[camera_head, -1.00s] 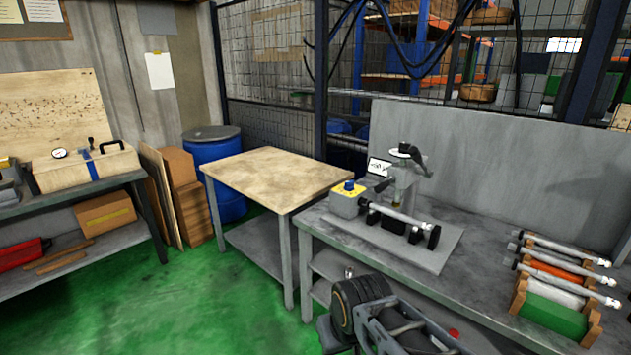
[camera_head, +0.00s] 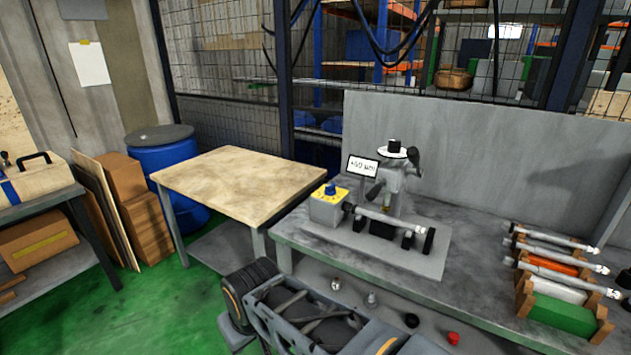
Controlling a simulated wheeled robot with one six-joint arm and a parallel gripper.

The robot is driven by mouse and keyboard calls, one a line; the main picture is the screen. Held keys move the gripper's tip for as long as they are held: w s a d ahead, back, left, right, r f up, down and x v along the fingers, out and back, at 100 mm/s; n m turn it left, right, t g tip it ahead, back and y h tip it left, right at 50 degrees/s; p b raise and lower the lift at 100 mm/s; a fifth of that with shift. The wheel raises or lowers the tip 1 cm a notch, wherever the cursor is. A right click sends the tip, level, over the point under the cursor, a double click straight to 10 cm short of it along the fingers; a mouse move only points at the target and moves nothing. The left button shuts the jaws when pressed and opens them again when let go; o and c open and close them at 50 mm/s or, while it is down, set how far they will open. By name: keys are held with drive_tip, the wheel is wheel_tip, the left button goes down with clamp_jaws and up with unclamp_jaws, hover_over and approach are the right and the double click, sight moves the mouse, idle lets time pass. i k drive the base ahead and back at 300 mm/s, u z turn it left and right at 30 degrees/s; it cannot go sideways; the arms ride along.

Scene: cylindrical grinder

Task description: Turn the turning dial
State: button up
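The cylindrical grinder stands on a grey plate on the workbench. On its top is a white disc with a black knob (camera_head: 394,146), with a dark crank-like handle beside it. At its left is a box with a yellow top and a blue knob (camera_head: 331,188). I cannot tell for certain which of these is the turning dial. A metal shaft (camera_head: 386,217) lies across the front of the grinder. A small display (camera_head: 363,167) stands behind, its text too small to read surely. My arm shows at the bottom, short of the grinder; my gripper is not in view.
Several shafts lie in a wooden rack (camera_head: 520,300) at the right of the workbench (camera_head: 465,262). A wooden-topped table (camera_head: 240,180) and blue barrel (camera_head: 170,165) stand left. A grey panel (camera_head: 480,150) rises behind.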

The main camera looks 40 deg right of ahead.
sight(330, 191)
drive_tip(key=z, duration=0.55)
drive_tip(key=i, duration=0.75)
drive_tip(key=z, duration=0.75)
drive_tip(key=i, duration=0.55)
drive_tip(key=z, duration=0.05)
